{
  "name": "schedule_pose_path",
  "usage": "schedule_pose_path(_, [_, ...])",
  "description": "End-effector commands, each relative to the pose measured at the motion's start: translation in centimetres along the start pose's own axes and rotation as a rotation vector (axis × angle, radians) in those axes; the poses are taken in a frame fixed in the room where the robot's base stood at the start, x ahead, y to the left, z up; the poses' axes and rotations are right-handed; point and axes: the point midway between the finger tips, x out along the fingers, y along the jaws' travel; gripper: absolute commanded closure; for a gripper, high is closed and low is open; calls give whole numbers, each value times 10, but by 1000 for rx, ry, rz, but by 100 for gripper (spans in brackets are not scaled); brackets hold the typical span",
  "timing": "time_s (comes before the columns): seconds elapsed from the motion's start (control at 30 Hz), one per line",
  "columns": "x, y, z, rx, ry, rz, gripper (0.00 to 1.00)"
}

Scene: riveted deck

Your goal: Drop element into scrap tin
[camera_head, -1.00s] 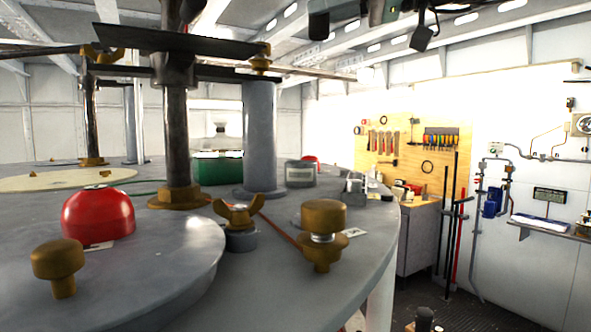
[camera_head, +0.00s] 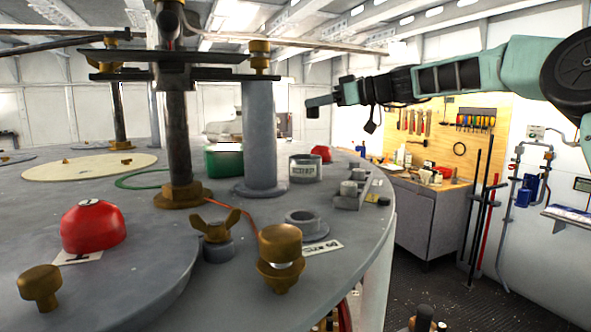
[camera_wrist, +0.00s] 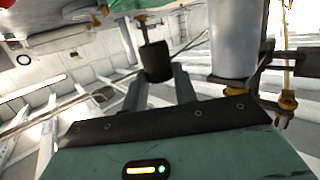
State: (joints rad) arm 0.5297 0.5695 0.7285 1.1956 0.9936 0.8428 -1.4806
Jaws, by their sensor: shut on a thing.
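The scrap tin (camera_head: 304,170) is a small grey open-topped tin with a pale lettered label. It stands on the round grey deck, just right of a thick grey post. My gripper (camera_head: 328,102) is in the air above the tin's level in the head view, reaching in from the right. It is shut on the element, a dark short cylinder (camera_wrist: 155,60) between the two fingertips in the wrist view. In the head view the element shows as a small dark block (camera_head: 313,107) at the gripper's end. The tin is not clearly seen in the wrist view.
The grey post (camera_head: 262,140) and a dark rod (camera_head: 177,135) carrying flat bars rise left of the tin. A green box (camera_head: 223,162) is behind. A red dome (camera_head: 92,226), brass knobs (camera_head: 280,250) and a wing nut (camera_head: 217,225) are in front. A small tray (camera_head: 350,192) is right.

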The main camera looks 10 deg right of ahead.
Motion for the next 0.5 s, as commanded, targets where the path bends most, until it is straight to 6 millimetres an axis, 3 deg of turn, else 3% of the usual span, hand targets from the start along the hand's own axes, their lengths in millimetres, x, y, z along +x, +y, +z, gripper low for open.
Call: schedule_pose_path(0.5, [10, 0, 52, 1, 0, 0, 94])
